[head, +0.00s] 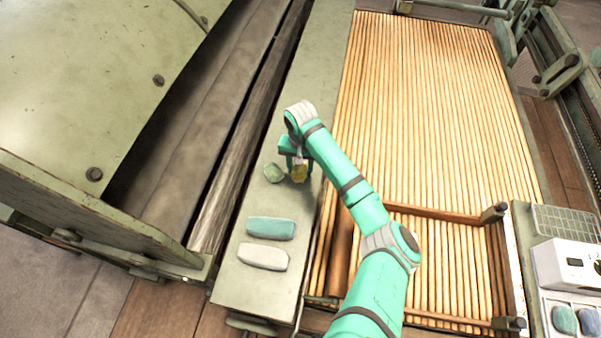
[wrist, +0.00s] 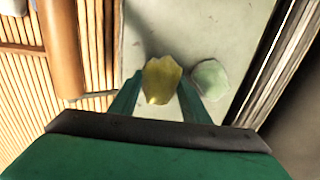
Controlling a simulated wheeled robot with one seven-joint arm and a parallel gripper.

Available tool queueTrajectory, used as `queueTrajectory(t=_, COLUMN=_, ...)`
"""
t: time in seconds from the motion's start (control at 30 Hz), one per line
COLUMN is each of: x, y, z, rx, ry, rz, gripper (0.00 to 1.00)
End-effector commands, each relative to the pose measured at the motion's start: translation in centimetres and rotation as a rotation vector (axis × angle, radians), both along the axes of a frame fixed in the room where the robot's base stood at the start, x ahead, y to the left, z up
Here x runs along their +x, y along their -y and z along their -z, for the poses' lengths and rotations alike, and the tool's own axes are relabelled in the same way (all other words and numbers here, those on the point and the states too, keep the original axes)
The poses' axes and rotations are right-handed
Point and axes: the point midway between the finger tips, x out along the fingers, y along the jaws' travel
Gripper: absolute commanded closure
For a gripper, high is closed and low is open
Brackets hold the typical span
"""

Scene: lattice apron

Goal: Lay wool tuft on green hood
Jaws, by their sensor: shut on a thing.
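A yellow, lumpy wool tuft (head: 300,173) is between the fingers of my gripper (head: 298,166). In the wrist view the tuft (wrist: 162,80) sits at the fingertips of my gripper (wrist: 160,92), which is shut on it. It is over the narrow grey-green ledge (head: 283,204), with a dark shadow beside it; I cannot tell its exact height. The green hood (head: 75,75) is the large, bolted, painted metal cover at the upper left of the head view, to the left of my gripper across a dark gap.
A pale green round lump (head: 273,173) lies close to my gripper on the ledge, also in the wrist view (wrist: 210,79). A teal block (head: 270,228) and a white block (head: 263,256) lie nearer. The wooden slatted apron (head: 430,110) is to the right.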

Motion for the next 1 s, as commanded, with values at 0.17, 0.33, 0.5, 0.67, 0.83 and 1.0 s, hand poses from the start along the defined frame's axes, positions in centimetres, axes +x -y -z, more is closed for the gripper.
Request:
queueTrajectory(t=0.17, x=-0.1, y=0.2, z=2.3, rx=-0.002, ry=-0.001, rz=0.001, gripper=0.78)
queueTrajectory(t=0.33, x=-0.1, y=0.1, z=2.7, rx=0.000, ry=-0.001, rz=0.001, gripper=0.78)
queueTrajectory(t=0.5, x=-0.1, y=0.1, z=2.7, rx=0.000, ry=-0.001, rz=0.001, gripper=0.78)
queueTrajectory(t=0.67, x=-0.1, y=0.1, z=3.0, rx=-0.001, ry=-0.001, rz=0.001, gripper=0.50)
queueTrajectory(t=0.83, x=-0.1, y=0.1, z=3.0, rx=-0.001, ry=-0.001, rz=0.001, gripper=0.39)
queueTrajectory(t=1.0, x=-0.1, y=0.1, z=2.9, rx=-0.001, ry=-0.001, rz=0.001, gripper=0.39)
